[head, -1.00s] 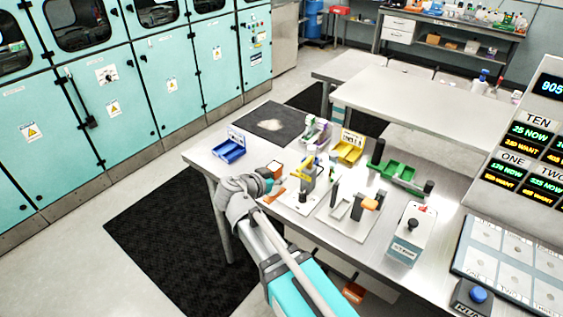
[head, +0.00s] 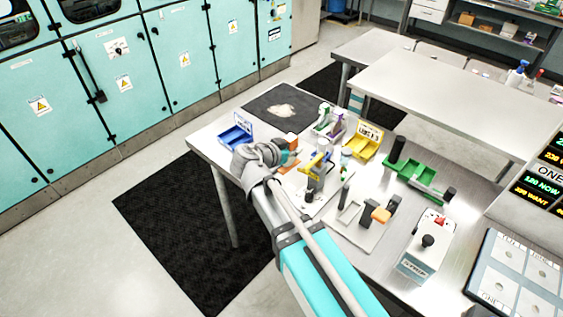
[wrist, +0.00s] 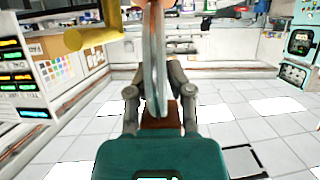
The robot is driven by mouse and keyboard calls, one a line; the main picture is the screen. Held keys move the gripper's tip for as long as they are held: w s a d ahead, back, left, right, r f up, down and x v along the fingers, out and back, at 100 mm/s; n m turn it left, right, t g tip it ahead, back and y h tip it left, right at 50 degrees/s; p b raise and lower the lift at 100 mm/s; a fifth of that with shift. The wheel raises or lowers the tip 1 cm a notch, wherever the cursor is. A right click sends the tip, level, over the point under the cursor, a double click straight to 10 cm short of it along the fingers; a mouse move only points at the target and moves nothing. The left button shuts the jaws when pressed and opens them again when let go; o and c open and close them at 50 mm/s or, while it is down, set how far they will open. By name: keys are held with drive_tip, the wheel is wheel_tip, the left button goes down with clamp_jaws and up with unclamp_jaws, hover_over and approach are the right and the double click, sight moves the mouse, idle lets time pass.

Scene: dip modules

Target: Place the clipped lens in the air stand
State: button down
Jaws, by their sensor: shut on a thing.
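My gripper (wrist: 160,105) is shut on the clipped lens. In the wrist view the lens (wrist: 154,60) is a thin grey disc seen edge-on, upright above a brown clip (wrist: 160,118) between the fingers. In the head view my gripper (head: 291,157) is at the bench's left part, just left of a yellow upright stand (head: 317,162). A yellow bar (wrist: 92,38) shows left of the lens in the wrist view. The lens is too small to make out in the head view. I cannot tell for certain which fixture is the air stand.
A blue tray (head: 235,137), a yellow tray (head: 366,146) and a green fixture (head: 415,177) stand on the bench. A white plate with posts and an orange block (head: 381,215) is to the right, with a white switch box (head: 428,246) beyond it.

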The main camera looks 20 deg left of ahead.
drive_tip(key=shift+w+d, duration=0.1)
drive_tip(key=shift+r, duration=0.1)
drive_tip(key=shift+n+t+y, duration=0.3)
drive_tip(key=shift+n+y, duration=0.1)
drive_tip(key=s+a, duration=0.2)
drive_tip(key=s+a+p, duration=0.1)
drive_tip(key=a, duration=0.1)
drive_tip(key=shift+r, duration=0.35)
drive_tip(key=shift+w+a, duration=0.1)
drive_tip(key=shift+w, duration=0.05)
drive_tip(key=w+a+f+b, duration=0.4)
drive_tip(key=w+f+b, duration=0.5)
drive_tip(key=w, duration=0.3)
drive_tip(key=shift+w, duration=0.15)
